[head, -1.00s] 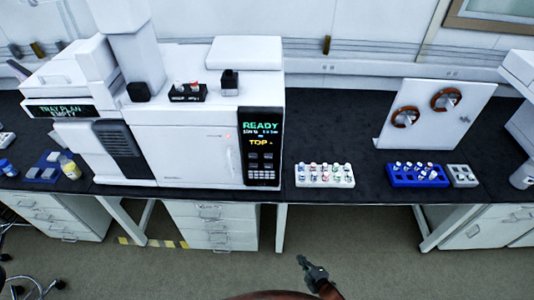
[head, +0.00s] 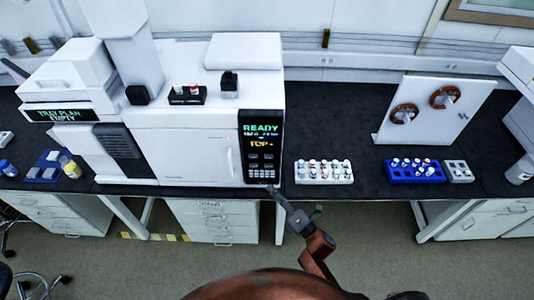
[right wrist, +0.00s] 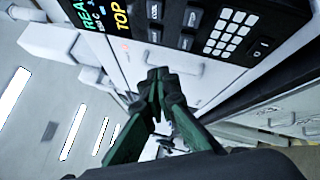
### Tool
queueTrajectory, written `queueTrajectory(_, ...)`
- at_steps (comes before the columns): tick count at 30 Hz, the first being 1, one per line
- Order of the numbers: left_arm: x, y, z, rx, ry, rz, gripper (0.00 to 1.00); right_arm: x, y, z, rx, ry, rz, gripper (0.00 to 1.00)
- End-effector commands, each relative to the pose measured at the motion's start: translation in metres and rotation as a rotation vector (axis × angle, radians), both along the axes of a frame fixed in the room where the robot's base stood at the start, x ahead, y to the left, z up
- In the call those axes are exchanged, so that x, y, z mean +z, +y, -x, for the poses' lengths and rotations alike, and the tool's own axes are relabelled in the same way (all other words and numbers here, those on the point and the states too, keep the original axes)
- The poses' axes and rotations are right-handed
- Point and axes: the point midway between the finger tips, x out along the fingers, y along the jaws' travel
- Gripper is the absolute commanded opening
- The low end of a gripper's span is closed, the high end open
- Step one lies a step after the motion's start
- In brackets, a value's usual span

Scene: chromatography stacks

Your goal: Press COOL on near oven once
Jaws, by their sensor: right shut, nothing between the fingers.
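The near oven (head: 185,145) is a large white instrument on the black bench in the head view. Its dark control panel (head: 262,147) shows green READY and yellow TOP text above several buttons. My right gripper (head: 271,190) is shut and empty, just below and in front of the panel. Its fingertips (right wrist: 158,75) show near the oven's white front, apart from the keys. My left gripper is not in view.
A white vial rack (head: 324,173) stands right of the oven, with a blue rack (head: 415,172) and a grey tray (head: 458,172) farther right. A white board with two coils (head: 432,113) stands behind them. The black bench (head: 365,160) has free room between the racks.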

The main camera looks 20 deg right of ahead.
Motion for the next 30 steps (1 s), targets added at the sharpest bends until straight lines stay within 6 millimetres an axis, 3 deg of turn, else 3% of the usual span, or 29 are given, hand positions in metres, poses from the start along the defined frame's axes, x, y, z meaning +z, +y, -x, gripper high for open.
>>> queueTrajectory(3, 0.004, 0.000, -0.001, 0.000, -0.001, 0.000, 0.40, 0.026, 0.008, 0.003, 0.014, -0.062, 0.040, 0.00)
queueTrajectory(7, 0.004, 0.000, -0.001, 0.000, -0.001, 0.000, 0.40, 0.037, 0.013, 0.004, 0.024, -0.093, 0.060, 0.00)
queueTrajectory(20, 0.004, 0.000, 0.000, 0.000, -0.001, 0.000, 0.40, 0.037, 0.016, 0.001, 0.030, -0.097, 0.063, 0.00)
queueTrajectory(30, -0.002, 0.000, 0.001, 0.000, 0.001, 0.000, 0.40, 0.037, 0.005, -0.034, 0.028, -0.097, 0.065, 0.00)
